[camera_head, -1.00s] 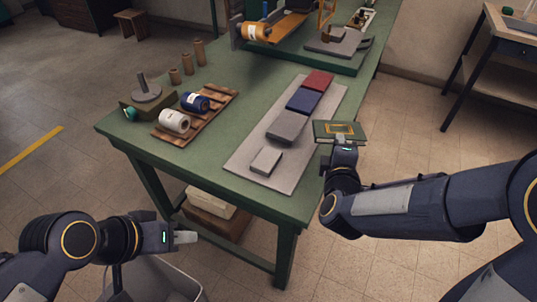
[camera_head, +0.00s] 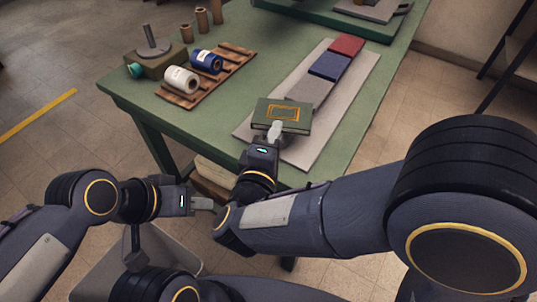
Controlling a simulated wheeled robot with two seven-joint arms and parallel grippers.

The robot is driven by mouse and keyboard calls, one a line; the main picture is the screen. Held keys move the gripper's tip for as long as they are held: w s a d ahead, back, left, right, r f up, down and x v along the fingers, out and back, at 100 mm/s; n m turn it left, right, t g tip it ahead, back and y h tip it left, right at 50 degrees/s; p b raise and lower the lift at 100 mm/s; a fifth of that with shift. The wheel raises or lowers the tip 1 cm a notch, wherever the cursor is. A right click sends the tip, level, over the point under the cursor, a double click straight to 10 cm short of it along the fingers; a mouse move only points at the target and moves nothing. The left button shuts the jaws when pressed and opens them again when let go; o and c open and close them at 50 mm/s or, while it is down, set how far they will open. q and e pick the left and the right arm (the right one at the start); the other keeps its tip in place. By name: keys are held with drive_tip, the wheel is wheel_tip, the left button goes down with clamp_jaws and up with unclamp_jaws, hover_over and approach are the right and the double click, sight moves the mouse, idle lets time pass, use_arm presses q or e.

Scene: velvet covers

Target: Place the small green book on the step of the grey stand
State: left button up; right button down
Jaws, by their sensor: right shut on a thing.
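The small green book (camera_head: 283,115) has a gold frame on its cover. It lies flat in my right gripper (camera_head: 274,131), which is shut on its near edge. The book is over the near part of the long grey stand (camera_head: 345,98), hiding the smaller front grey block. A larger grey block (camera_head: 307,90) shows just behind it. Whether the book touches the stand cannot be told. My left gripper (camera_head: 203,203) is low at the left, off the table's front edge, with nothing seen in it; its finger gap cannot be made out.
A blue block (camera_head: 330,66) and a red block (camera_head: 346,46) lie farther back on the grey stand. At left, a slatted wooden rack (camera_head: 232,62) bears a white roll (camera_head: 182,80) and a blue roll (camera_head: 206,61). The green tabletop (camera_head: 262,62) is clear between rack and stand.

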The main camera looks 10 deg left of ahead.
drive_tip(key=shift+s+a+f, duration=0.2)
drive_tip(key=shift+a+f, duration=0.15)
drive_tip(key=shift+f, duration=0.1)
drive_tip(key=f, duration=0.1)
drive_tip(key=f+b, duration=0.1)
drive_tip(key=f, duration=0.1)
drive_tip(key=shift+s+a+f+b, duration=0.1)
drive_tip(key=shift+a+f+b, duration=0.2)
drive_tip(key=shift+f, duration=0.1)
drive_tip(key=c, duration=1.4)
unclamp_jaws()
drive_tip(key=shift+d, duration=0.1)
